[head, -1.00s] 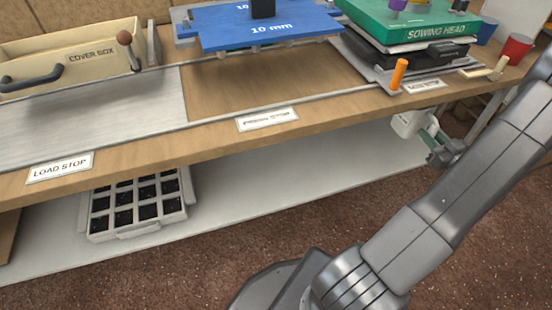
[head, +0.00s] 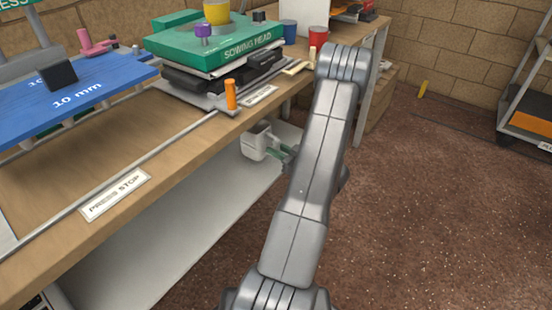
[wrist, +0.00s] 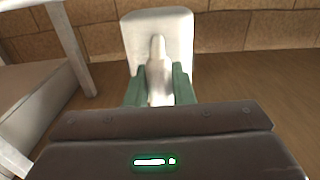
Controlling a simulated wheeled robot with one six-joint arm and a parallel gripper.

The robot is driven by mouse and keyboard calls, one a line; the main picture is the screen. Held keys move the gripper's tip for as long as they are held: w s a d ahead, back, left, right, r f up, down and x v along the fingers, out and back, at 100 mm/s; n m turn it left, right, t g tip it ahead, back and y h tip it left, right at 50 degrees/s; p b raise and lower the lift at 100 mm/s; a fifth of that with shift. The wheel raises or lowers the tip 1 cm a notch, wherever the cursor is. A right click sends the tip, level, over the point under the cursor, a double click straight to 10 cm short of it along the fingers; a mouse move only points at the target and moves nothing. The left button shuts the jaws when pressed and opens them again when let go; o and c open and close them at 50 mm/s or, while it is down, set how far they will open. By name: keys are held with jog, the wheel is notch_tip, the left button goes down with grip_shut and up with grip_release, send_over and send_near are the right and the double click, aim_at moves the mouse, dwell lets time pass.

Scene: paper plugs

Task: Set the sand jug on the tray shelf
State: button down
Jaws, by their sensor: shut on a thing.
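The sand jug (head: 256,141) is a pale, off-white container. My gripper (head: 287,153) has green fingers and is shut on its handle. In the head view the jug hangs below the bench's front edge, near the far end of the pale lower shelf (head: 185,235). I cannot tell whether it touches the shelf. In the wrist view the jug (wrist: 180,30) stands out ahead of my gripper (wrist: 158,90), its handle between the fingers. The lower shelf bears a cell tray (head: 42,302), of which only a corner shows.
The wooden bench top (head: 60,190) overhangs the lower shelf. On it are a blue plate (head: 85,95), the green sowing head (head: 200,48), an orange handle (head: 231,94) and a red cup (head: 318,37). A rack (head: 525,95) stands far right.

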jog(key=shift+f, duration=1.35)
jog(key=shift+b, duration=0.3)
jog(key=shift+f, duration=0.2)
jog(key=c, duration=1.3)
grip_release()
jog(key=shift+o, duration=0.2)
jog(key=shift+r, duration=0.1)
jog(key=shift+r, duration=0.15)
jog(key=p+v, duration=0.2)
jog(key=v, duration=1)
